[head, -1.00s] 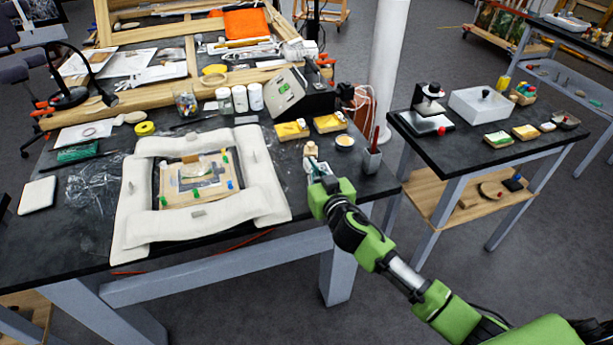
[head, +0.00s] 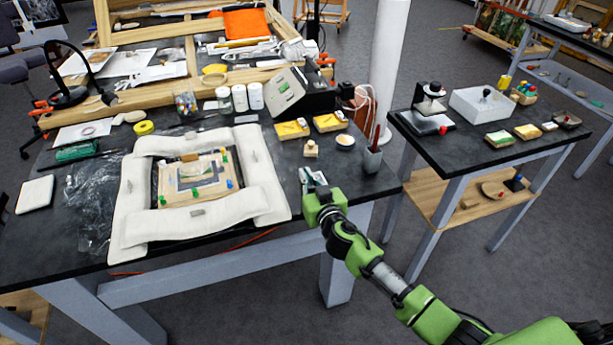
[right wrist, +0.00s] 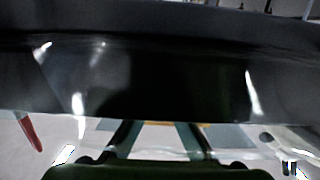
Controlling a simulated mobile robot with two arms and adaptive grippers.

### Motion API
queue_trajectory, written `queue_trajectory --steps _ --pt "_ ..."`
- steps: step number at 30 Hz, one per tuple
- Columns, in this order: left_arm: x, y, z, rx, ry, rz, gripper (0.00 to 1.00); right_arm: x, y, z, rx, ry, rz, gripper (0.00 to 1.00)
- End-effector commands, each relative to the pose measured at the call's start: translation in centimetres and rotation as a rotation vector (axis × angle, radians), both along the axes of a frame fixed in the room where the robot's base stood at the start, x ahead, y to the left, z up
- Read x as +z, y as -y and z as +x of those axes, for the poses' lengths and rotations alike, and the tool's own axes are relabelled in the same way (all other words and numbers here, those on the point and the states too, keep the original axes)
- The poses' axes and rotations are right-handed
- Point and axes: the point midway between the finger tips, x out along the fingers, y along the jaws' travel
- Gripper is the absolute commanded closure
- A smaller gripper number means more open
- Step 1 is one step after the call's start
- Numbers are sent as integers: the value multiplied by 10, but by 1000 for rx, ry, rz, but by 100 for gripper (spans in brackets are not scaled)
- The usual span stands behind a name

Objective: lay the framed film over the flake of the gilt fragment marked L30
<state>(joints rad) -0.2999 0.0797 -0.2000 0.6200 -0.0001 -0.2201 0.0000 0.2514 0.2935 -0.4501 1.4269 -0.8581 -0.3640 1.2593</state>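The gilt fragment (head: 196,185) lies inside a white padded surround on the black table, with small green, blue and red pieces on it. Its L30 mark is too small to read. My right gripper (head: 318,192) is near the table's front right edge, right of the surround. A small white and teal item (head: 309,176) lies just beyond its fingertips; I cannot tell whether it is the framed film. In the right wrist view the gripper's two fingers (right wrist: 156,138) stand apart, with no clear object between them. My left gripper is out of view.
A small wooden block (head: 311,149), yellow trays (head: 292,130) and a grey pot (head: 372,160) stand beyond my right gripper. The padded surround (head: 133,215) fills the table's middle. A side table (head: 470,145) stands at right. A glossy dark band (right wrist: 150,75) crosses the wrist view.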

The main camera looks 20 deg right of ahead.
Motion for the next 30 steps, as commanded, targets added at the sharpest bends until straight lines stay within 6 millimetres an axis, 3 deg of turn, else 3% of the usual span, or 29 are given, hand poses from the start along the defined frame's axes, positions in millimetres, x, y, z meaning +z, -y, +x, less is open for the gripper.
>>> queue_trajectory --steps 1,3,18,30 --pt "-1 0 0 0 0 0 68 0 0 0 0 0 0 89" --pt "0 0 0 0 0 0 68 0 0 0 0 0 0 79" --pt "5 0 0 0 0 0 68 1 1 -1 0 -1 -4 79" --pt "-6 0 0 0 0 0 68 13 3 -66 1 -2 1 79"
